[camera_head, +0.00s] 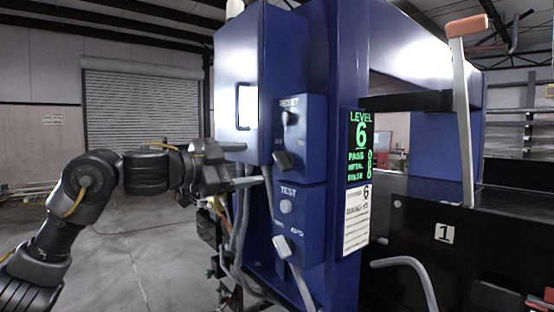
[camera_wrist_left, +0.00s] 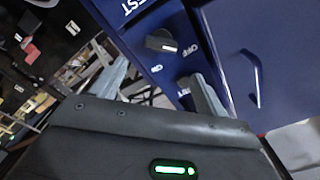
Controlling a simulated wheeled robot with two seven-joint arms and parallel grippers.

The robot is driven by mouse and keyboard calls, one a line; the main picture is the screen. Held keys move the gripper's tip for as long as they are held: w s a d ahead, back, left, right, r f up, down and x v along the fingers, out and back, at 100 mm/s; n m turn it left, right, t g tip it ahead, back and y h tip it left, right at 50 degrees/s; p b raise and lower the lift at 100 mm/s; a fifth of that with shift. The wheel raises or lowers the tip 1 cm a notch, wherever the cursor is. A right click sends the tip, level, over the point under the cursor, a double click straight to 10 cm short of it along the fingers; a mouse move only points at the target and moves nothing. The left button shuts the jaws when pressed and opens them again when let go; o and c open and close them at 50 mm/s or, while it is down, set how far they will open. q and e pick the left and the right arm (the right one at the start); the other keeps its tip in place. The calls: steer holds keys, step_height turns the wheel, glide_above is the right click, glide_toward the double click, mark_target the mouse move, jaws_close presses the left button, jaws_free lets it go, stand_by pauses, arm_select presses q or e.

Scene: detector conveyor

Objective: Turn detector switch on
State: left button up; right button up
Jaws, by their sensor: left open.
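The blue detector cabinet (camera_head: 237,60) carries a blue control box with a black rotary switch (camera_head: 289,117) on its front. In the left wrist view, a black switch knob (camera_wrist_left: 161,41) sits between the words OFF and ON, and its white mark appears to point toward OFF. My left gripper (camera_head: 252,165) is open and empty, beside the left side of the control box, with its fingers pointing right. In the left wrist view, the open fingers (camera_wrist_left: 156,84) reach toward the panel, apart from the knob. My right gripper is not in view.
A lower box marked TEST (camera_head: 286,206) and grey cables lie below. A green level display (camera_head: 360,147) and a paper label (camera_head: 356,219) are at right. The floor at left is mostly clear.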

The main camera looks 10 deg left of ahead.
mark_target(278, 160)
arm_select(q)
steer(key=p+x, duration=0.3)
steer(key=x, duration=0.5)
steer(key=shift+w+d, duration=0.25)
steer(key=shift+w+d+f, duration=0.1)
steer(key=shift+w+d, duration=0.15)
steer(key=shift+w, duration=0.1)
steer(key=c, duration=1)
